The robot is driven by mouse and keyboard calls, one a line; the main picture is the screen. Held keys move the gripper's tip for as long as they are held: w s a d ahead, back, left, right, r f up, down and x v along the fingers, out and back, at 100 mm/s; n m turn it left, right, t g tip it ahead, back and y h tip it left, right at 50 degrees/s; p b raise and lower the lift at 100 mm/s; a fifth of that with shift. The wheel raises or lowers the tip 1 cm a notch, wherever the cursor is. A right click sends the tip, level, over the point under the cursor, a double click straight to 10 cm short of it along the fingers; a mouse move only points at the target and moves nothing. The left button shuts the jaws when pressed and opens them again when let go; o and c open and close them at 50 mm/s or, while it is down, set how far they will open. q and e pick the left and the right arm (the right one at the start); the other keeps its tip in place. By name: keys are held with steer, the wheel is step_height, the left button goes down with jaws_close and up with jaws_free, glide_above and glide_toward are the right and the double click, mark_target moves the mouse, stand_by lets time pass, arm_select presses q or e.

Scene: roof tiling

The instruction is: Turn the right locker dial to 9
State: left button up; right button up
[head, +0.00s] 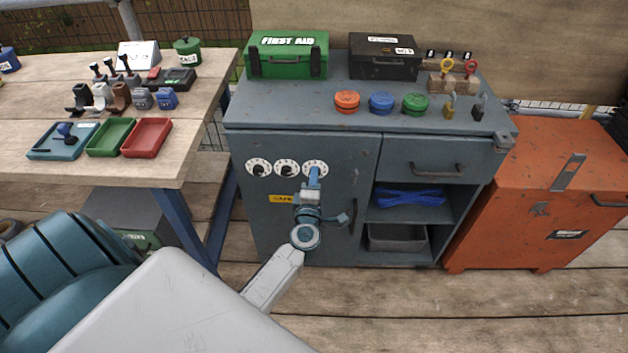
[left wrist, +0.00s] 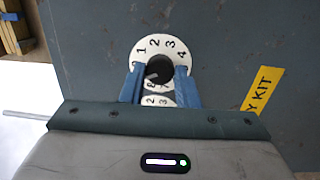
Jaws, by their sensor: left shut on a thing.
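The right locker dial (head: 315,166) is a white numbered disc with a black knob, the rightmost of three on the grey-blue cabinet door. My left gripper (head: 314,178) is at this dial, its blue fingers covering its lower part. In the left wrist view, the two fingers (left wrist: 160,85) are shut on the black knob (left wrist: 159,69), one on each side. The numbers 1 to 4 show on the white disc (left wrist: 165,47); the rest are partly hidden. I cannot tell which number the knob points to. My right gripper is not in view.
The middle dial (head: 287,168) and left dial (head: 258,168) sit close beside it. A yellow label (head: 281,198) is below them. The door handle (head: 354,190) stands out to the right of my gripper. An orange chest (head: 520,225) is farther right.

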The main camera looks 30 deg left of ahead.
arm_select(q)
steer(key=shift+n, duration=0.8)
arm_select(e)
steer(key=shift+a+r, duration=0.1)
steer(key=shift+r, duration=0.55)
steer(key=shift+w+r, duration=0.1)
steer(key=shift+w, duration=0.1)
arm_select(q)
steer(key=o, duration=1)
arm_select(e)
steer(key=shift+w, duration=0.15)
arm_select(q)
steer(key=shift+b+v, duration=0.65)
steer(key=shift+v, duration=4.75)
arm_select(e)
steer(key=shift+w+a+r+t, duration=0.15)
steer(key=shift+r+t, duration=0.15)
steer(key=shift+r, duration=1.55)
arm_select(q)
steer(key=shift+f, duration=0.15)
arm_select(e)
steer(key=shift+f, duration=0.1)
